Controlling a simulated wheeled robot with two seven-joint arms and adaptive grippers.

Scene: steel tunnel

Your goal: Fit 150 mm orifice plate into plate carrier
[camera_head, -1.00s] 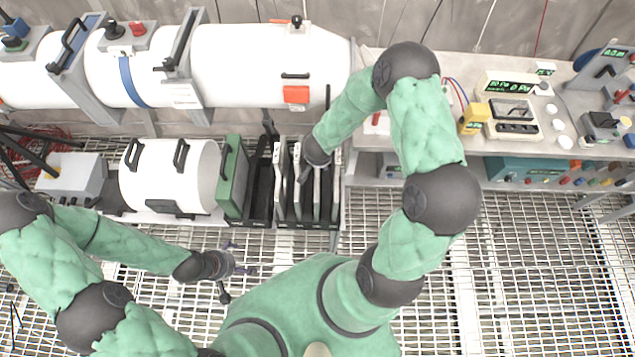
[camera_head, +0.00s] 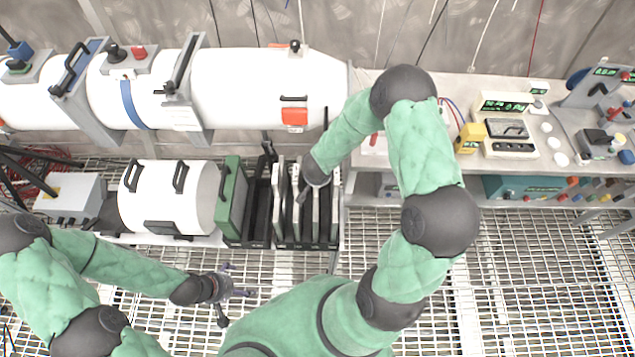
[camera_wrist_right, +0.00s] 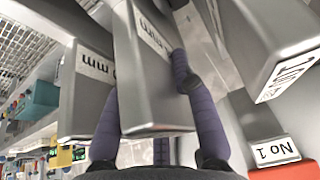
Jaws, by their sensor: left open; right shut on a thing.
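My right gripper (camera_head: 304,190) is over a black rack (camera_head: 305,244) of upright light-grey plates. In the right wrist view its purple fingers (camera_wrist_right: 160,105) are shut on a thick grey plate (camera_wrist_right: 148,75) by its edge. The plate's label ends in "mm"; its number is hidden. Another grey plate (camera_wrist_right: 88,95) with an "mm" label stands to its left, and a third labelled plate (camera_wrist_right: 270,45) is at the right. I cannot tell whether the held plate is clear of the rack. My left gripper (camera_head: 240,281) is open and empty above the grating. I cannot surely identify the carrier.
A green upright panel (camera_head: 232,200) and a dark slotted frame (camera_head: 259,215) stand left of the rack, beside a white drum (camera_head: 155,200). A large white pipe (camera_head: 260,80) runs behind. A bench (camera_head: 450,185) with instruments is at the right. The grating floor in front is clear.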

